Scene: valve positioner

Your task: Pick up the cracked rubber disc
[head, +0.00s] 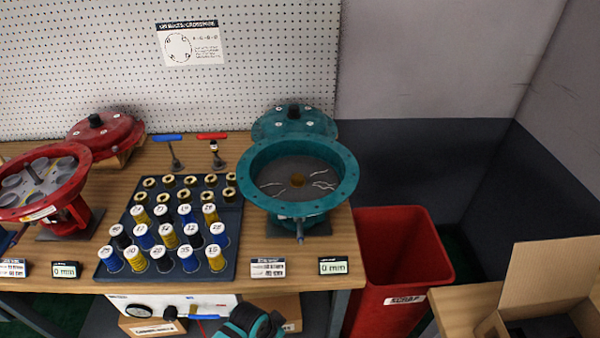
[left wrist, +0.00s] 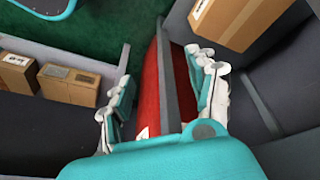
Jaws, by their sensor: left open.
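The cracked rubber disc (head: 280,178) is dark grey with pale crack lines and a brass-coloured centre. It lies inside the round teal housing (head: 328,204) on the right part of the bench in the head view. My left gripper shows in the left wrist view (left wrist: 165,105), its two fingers spread apart and empty. The red scrap bin lies beyond the fingers there. A teal and black part of my arm shows at the bottom of the head view, below the bench edge, apart from the disc. My right gripper is not in view.
A dark tray of numbered spools (head: 236,262) stands left of the teal housing. A red housing (head: 78,165) is farther left. The teal lid (head: 293,120) sits behind the teal housing. The red scrap bin (head: 398,305) stands right of the bench, near an open cardboard box (head: 548,270).

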